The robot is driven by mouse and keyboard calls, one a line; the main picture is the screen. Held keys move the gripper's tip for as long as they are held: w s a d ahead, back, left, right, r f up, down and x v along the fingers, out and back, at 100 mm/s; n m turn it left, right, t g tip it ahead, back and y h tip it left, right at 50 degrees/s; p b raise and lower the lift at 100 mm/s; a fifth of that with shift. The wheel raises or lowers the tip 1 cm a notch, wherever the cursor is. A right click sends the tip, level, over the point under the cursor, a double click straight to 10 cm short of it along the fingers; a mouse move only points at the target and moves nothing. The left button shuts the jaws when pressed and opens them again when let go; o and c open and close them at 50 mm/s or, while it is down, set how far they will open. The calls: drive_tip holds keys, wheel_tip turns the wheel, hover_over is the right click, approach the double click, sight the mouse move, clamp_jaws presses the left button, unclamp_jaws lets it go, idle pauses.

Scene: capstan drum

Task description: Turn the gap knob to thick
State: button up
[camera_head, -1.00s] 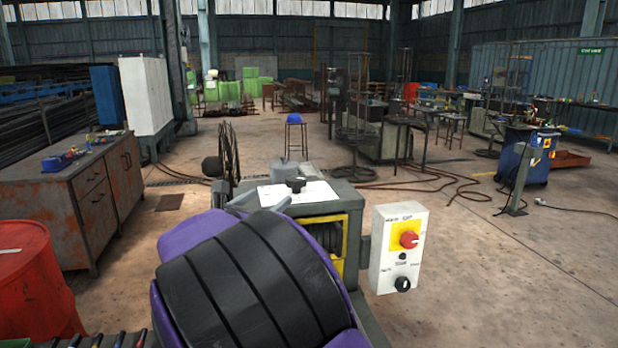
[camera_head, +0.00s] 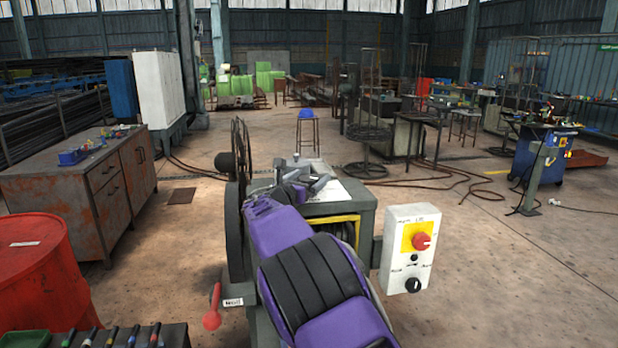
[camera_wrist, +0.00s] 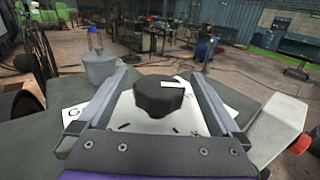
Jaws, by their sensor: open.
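The gap knob (camera_wrist: 158,98) is a black lobed knob on a pale plate (camera_wrist: 135,122) with dark marks, on top of the grey machine. The plate's lettering is mostly covered, and I cannot read the knob's setting. In the wrist view my gripper (camera_wrist: 158,71) is open, with one finger to each side of the knob in the picture. I cannot tell whether either finger touches it. In the head view my gripper (camera_head: 304,181) is over the machine top (camera_head: 345,203), and the knob is not clearly seen there.
A white control box (camera_head: 409,250) with a red switch (camera_head: 421,241) and a black knob (camera_head: 413,285) stands right of the machine. A dark wheel (camera_head: 236,205) and a red-handled lever (camera_head: 212,318) are at its left. A grey cylinder (camera_wrist: 100,70) stands beyond the plate.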

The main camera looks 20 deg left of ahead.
drive_tip(key=c, duration=1.4)
drive_tip(key=shift+o, duration=0.2)
drive_tip(key=shift+a+r+m+h+p, duration=0.1)
drive_tip(key=shift+r+m+h+p, duration=0.15)
drive_tip(key=shift+m+h+p, duration=0.5)
drive_tip(key=shift+w+m+g+h, duration=0.1)
drive_tip(key=shift+m+g+h, duration=0.25)
drive_tip(key=shift+h, duration=0.7)
drive_tip(key=shift+m+g+h, duration=0.25)
drive_tip(key=shift+m+h, duration=0.15)
drive_tip(key=shift+h, duration=0.1)
drive_tip(key=o, duration=1.4)
drive_tip(key=shift+f, duration=0.2)
drive_tip(key=shift+c, duration=0.2)
